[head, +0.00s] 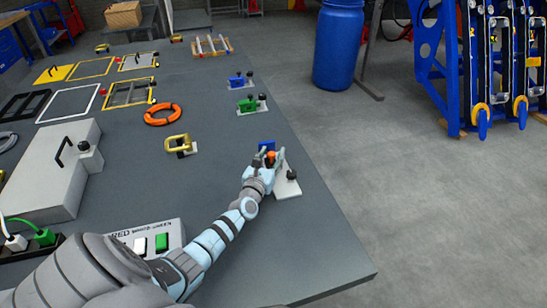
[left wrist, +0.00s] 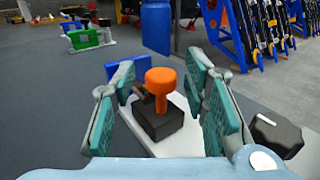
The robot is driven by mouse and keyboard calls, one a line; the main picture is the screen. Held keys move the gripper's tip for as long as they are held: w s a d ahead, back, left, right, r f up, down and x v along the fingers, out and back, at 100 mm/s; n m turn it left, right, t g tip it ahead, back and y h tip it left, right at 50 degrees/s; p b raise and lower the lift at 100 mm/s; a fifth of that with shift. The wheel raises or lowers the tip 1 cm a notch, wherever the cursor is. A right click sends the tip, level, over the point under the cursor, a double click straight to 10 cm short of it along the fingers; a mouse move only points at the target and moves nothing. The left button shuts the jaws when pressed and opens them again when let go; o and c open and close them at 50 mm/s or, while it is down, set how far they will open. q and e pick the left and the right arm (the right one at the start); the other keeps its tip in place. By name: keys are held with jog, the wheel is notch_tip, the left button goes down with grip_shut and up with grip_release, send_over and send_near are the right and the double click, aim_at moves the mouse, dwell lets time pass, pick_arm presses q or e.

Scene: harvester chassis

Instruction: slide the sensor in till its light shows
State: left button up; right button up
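An orange mushroom-headed piece (left wrist: 161,80), which I take to be the sensor, stands in a black block (left wrist: 158,121) on a white plate (left wrist: 178,143). A smaller orange-brown part sits just behind it. In the head view the orange piece (head: 271,155) shows beside a blue block (head: 267,146). The plate (head: 286,188) is partly hidden by my left gripper (head: 267,168). In the left wrist view my left gripper (left wrist: 160,76) is open, one finger pair on each side of the orange piece, with gaps visible. No lit light is visible. My right gripper is not in view.
A black knob (left wrist: 275,134) stands at the plate's right end. Similar fixtures, green (head: 250,105), blue (head: 238,81) and yellow (head: 180,145), stand farther along the grey table (head: 225,185). An orange ring (head: 162,114) lies left. The table's right edge is close.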

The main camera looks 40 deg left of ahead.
pick_arm(q)
jog(key=v, duration=1.2)
jog(key=shift+w, duration=0.1)
jog(key=shift+d, duration=0.1)
